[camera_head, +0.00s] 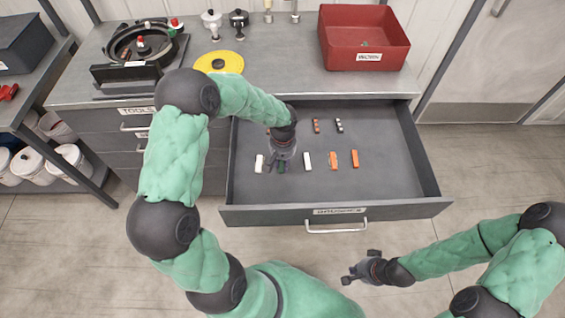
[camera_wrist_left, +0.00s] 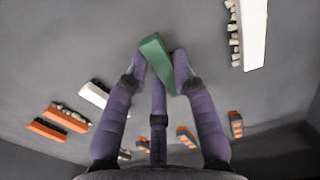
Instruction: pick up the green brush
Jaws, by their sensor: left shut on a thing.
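The green brush (camera_wrist_left: 157,62) is a slim green block, seen up close in the left wrist view between the fingers of my left gripper (camera_wrist_left: 160,72). My left gripper is shut on it. In the head view, my left gripper (camera_head: 281,160) is inside the open drawer, and a small part of the green brush (camera_head: 281,168) shows beneath it. I cannot tell whether the brush touches the drawer floor. My right gripper (camera_head: 362,270) is in front of the drawer, over the floor, away from all brushes; its fingers are too small to judge.
The open drawer (camera_head: 400,170) also holds white brushes (camera_head: 307,161), orange brushes (camera_head: 333,161) and other small brushes (camera_head: 339,125). A white brush (camera_head: 259,163) lies just left of my left gripper. A red bin (camera_head: 365,40) and a yellow disc (camera_head: 219,62) stand on the counter. The drawer's right side is clear.

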